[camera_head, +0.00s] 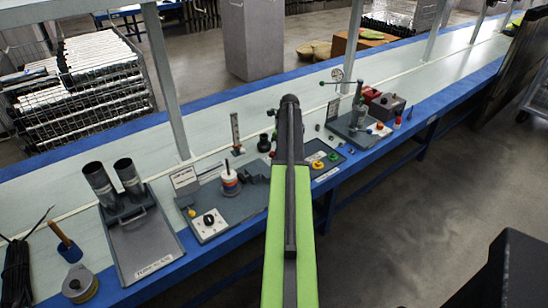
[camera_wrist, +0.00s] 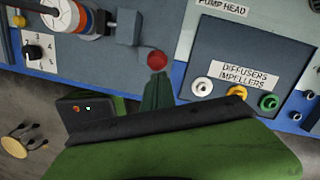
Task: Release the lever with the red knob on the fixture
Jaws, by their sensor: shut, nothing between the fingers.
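The red knob (camera_wrist: 157,60) shows in the wrist view at the right part of the grey fixture plate (camera_wrist: 100,62). It is right of a small grey block (camera_wrist: 129,27) and a cylinder with orange, white and blue bands (camera_wrist: 75,18). My gripper (camera_wrist: 157,80) is shut and empty, its fingertips right beside the knob; I cannot tell whether they touch. The lever's arm is not clear. In the head view the fixture plate (camera_head: 212,228) lies left of my arm, with the banded cylinder (camera_head: 230,181) on it; knob and gripper are hidden there.
Right of the fixture is a dark tray labelled diffusers and impellers (camera_wrist: 255,45) with white, yellow and green rings. A rotary switch (camera_wrist: 34,51) is on the fixture's left. A press-like stand (camera_head: 358,117) is farther right. The bench's blue front edge (camera_head: 240,243) is near my arm.

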